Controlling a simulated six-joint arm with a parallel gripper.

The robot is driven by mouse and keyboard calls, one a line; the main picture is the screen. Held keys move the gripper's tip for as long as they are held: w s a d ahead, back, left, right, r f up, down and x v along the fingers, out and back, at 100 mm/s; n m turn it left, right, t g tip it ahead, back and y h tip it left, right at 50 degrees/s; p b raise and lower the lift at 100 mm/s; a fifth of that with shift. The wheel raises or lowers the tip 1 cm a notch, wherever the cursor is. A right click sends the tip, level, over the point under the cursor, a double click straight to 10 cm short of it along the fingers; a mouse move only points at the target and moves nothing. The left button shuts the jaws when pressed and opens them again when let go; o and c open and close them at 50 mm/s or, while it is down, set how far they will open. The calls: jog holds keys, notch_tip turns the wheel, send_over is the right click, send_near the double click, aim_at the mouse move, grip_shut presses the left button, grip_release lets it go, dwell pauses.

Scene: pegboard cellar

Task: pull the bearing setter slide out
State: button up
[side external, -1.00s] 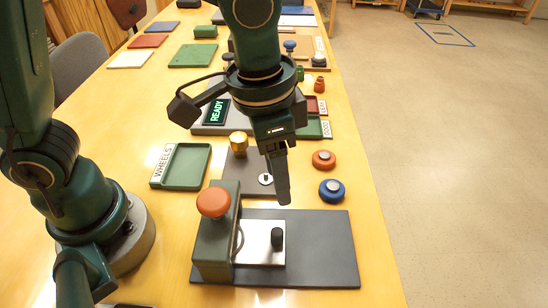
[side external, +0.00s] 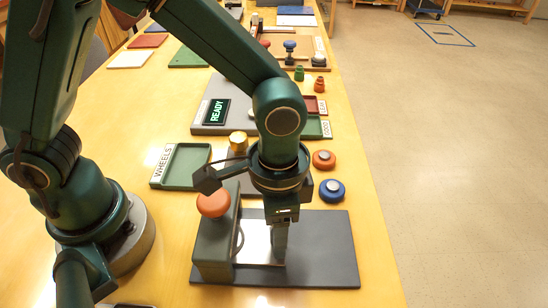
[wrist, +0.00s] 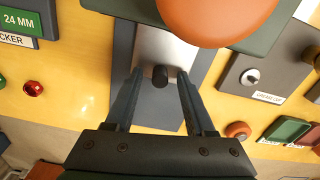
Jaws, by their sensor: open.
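The bearing setter has a grey-green body (side external: 214,245) with an orange knob on top (side external: 213,203), on a dark base plate (side external: 325,250). Its silver slide (side external: 256,248) sticks out of the body to the right. In the wrist view the slide (wrist: 165,48) carries a short black knob (wrist: 160,76). My gripper (side external: 279,258) is open and lowered over the slide's outer end. In the wrist view my gripper's fingers (wrist: 159,82) stand on either side of the black knob, with a gap on each side. In the side view the fingers hide the knob.
A green WHEELS tray (side external: 181,166) and a grey READY display box (side external: 213,112) lie behind the setter. An orange disc (side external: 324,159) and a blue disc (side external: 331,190) stand near the table's right edge. The base plate right of my gripper is clear.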

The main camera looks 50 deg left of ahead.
grip_shut()
jog(key=shift+r, duration=0.1)
dwell(1.2)
